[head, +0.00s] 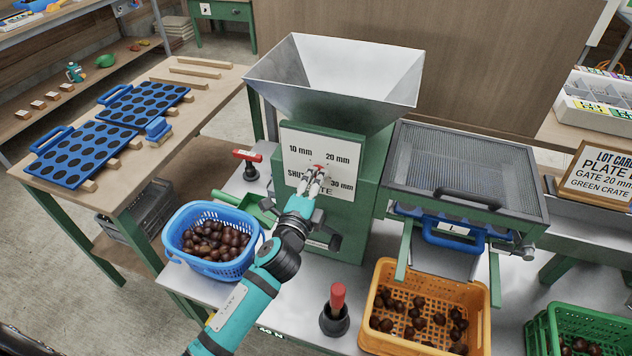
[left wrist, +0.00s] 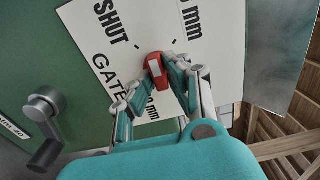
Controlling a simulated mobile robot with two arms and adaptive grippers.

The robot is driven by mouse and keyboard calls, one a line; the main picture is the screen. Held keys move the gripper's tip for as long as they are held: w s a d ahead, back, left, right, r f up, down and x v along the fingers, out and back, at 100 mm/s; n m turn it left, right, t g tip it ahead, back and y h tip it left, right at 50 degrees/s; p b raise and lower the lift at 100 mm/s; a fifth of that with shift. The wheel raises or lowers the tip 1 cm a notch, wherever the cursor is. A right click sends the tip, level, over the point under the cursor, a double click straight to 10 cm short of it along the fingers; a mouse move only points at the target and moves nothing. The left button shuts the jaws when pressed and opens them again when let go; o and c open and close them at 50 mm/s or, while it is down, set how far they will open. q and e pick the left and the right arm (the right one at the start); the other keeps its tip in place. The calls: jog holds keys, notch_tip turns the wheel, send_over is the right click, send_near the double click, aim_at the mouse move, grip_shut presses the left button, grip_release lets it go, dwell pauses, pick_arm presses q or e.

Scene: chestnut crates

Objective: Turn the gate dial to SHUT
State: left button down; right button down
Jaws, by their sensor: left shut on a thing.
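The gate dial is a small red knob with a white mark (left wrist: 155,72), on a white plate (head: 299,160) on the green machine's front. The plate reads SHUT at the left, 10 mm, 20 mm, 30 mm and GATE. My left gripper (head: 316,181) reaches up to the dial from below. In the left wrist view its fingers (left wrist: 153,82) are shut on the knob, one on each side. The fingers hide much of the dial in the head view. I cannot tell for sure which label the mark points at. My right gripper is not in view.
A steel hopper (head: 335,75) tops the machine. A blue basket of chestnuts (head: 176,261) stands to the left, an orange crate (head: 473,342) to the lower right. A crank (left wrist: 43,110) sits beside the plate.

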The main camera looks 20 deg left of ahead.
pick_arm(q)
jog(key=n, duration=0.6)
jog(key=shift+w+r, duration=0.1)
jog(key=shift+r, duration=0.3)
jog(key=shift+p, duration=0.3)
jog(key=c, duration=1.4)
grip_release()
jog(key=shift+a, duration=0.1)
jog(key=shift+o, duration=0.4)
jog(key=shift+f, duration=0.15)
jog(key=shift+f, duration=0.1)
jog(key=s, duration=1.2)
jog(key=shift+a, duration=0.15)
